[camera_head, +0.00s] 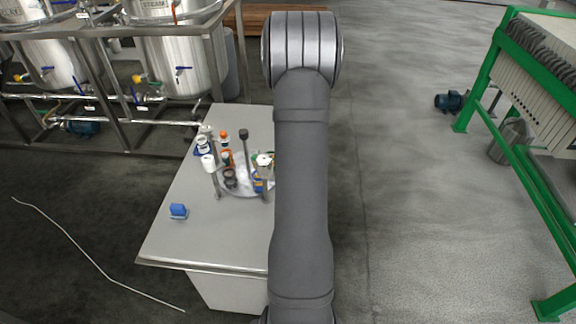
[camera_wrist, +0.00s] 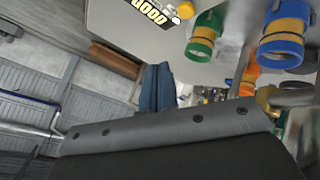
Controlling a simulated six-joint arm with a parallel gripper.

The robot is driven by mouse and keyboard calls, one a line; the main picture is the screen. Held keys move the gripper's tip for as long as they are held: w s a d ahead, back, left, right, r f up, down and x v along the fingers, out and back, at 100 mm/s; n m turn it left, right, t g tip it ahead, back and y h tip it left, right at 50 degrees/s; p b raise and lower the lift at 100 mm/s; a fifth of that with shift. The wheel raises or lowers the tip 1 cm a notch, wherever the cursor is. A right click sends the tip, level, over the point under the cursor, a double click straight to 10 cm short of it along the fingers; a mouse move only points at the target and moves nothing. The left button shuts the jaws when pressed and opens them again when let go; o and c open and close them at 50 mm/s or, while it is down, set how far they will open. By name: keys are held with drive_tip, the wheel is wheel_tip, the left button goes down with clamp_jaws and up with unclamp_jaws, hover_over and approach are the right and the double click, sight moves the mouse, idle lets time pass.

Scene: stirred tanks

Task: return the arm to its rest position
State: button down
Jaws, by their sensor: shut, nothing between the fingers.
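My arm (camera_head: 302,160) stands upright across the middle of the head view, with its silver-ringed joint at the top. My gripper is hidden there. In the wrist view my gripper (camera_wrist: 158,68) shows as two dark blue fingers side by side, shut with nothing between them. They point up the picture beyond a dark grey edge with screws. No object touches the fingers that I can see.
Steel tanks (camera_head: 178,60) stand at the back left. A green-framed machine (camera_head: 490,75) stands right. Open floor (camera_head: 420,200) lies between. Coloured fittings (camera_wrist: 282,40) fill the wrist view's upper right.

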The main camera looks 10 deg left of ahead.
drive_tip(key=shift+f, duration=0.15)
idle(0.4)
drive_tip(key=shift+f, duration=0.8)
drive_tip(key=shift+r, duration=2.85)
